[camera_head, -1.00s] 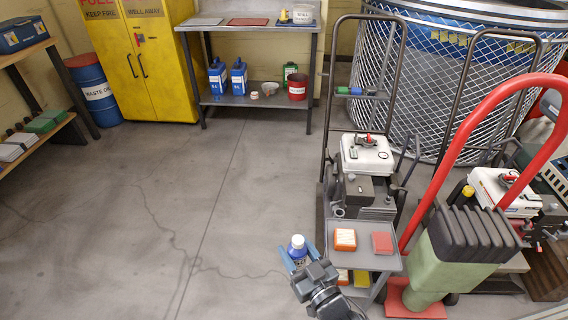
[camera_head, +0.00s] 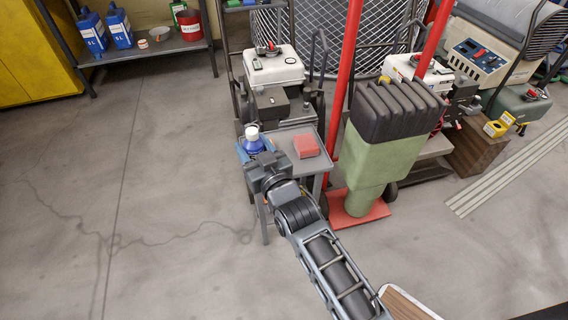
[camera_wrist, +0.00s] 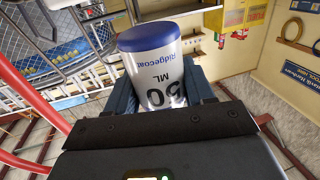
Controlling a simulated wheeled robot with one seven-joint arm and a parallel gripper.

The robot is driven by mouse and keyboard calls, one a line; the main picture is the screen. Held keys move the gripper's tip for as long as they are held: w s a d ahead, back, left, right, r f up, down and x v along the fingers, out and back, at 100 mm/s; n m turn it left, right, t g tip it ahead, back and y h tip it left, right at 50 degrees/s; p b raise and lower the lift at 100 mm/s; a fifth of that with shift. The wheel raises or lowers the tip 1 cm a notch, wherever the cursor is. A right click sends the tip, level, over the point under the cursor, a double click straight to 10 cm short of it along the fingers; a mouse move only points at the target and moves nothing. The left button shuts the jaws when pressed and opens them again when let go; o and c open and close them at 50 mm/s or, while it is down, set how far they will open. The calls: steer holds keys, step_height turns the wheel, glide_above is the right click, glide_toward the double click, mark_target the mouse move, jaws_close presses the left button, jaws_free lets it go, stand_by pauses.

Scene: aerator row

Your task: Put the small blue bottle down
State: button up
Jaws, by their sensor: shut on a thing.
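The small blue bottle (camera_head: 255,146) has a white cap and is held upright in my gripper (camera_head: 250,151). In the head view it shows over the left part of a small grey tray-topped stand (camera_head: 283,139). I cannot tell whether its base touches the tray. In the wrist view, the bottle (camera_wrist: 158,75) fills the space between the blue jaws, with a white label reading "Ridgecoat 50 ML" and a blue end. My gripper is shut on it and hides part of the tray.
A red box (camera_head: 306,145) lies on the tray's right part. A red hand truck (camera_head: 347,70) with a green and black load (camera_head: 385,150) stands close on the right. A white-topped machine (camera_head: 273,68) is behind. The floor on the left is clear.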

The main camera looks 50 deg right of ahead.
steer(key=shift+d+f, duration=0.3)
steer(key=shift+d, duration=0.1)
steer(key=d+f, duration=0.2)
steer(key=d, duration=0.1)
steer(key=d+f+p, duration=0.1)
steer(key=d+f, duration=0.1)
steer(key=d, duration=0.2)
steer(key=d+f+p, duration=0.1)
steer(key=d+f, duration=0.1)
steer(key=d, duration=0.2)
steer(key=shift+s+f, duration=0.2)
steer(key=shift+s, duration=0.05)
steer(key=shift+d+f+b, duration=0.1)
steer(key=shift+f+b, duration=0.2)
steer(key=shift+f, duration=0.2)
step_height(320, 180, down, 3)
steer(key=shift+f+b, duration=0.15)
steer(key=shift+b, duration=0.75)
steer(key=o, duration=1.1)
steer(key=shift+f, duration=0.15)
steer(key=shift+c, duration=0.2)
